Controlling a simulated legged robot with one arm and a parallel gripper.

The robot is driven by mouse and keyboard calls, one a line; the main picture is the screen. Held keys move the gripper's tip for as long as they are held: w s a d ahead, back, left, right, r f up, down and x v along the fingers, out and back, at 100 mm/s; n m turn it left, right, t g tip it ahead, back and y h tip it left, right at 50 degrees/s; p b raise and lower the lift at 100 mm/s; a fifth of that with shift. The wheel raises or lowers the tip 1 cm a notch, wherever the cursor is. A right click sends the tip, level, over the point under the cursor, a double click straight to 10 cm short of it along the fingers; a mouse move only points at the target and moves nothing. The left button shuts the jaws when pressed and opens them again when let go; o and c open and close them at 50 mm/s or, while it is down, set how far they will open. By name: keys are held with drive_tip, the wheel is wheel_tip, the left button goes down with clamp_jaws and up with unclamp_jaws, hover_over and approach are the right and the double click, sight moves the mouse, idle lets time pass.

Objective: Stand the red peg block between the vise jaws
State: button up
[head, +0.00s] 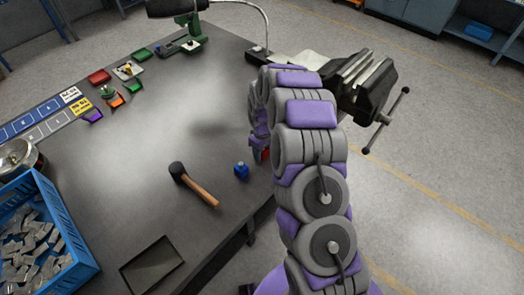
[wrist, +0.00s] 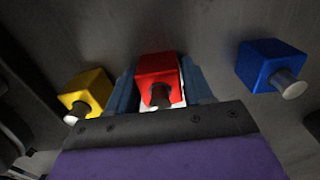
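The red peg block (wrist: 156,68) sits between the two fingers of my gripper (wrist: 159,82) in the wrist view, with its round metal peg toward the camera. The fingers lie close along both sides; I cannot tell whether they press on it. In the head view only a sliver of red (head: 265,155) shows beside my gripper, low at the bench's right edge; my arm hides the rest. The vise (head: 365,82) stands at the upper right, behind my arm, its jaws partly visible with a gap between them.
A blue peg block (head: 241,170) stands close by, right of the red one in the wrist view (wrist: 266,66). A yellow peg block (wrist: 88,92) is on its left. A hammer (head: 194,186), a shallow tray (head: 152,264) and a blue crate (head: 72,215) are on the bench (head: 130,190).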

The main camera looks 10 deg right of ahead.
drive_tip(key=c, duration=0.5)
drive_tip(key=shift+r, duration=0.15)
drive_tip(key=shift+c, duration=0.2)
drive_tip(key=shift+r+p, duration=0.9)
drive_tip(key=shift+r, duration=1.5)
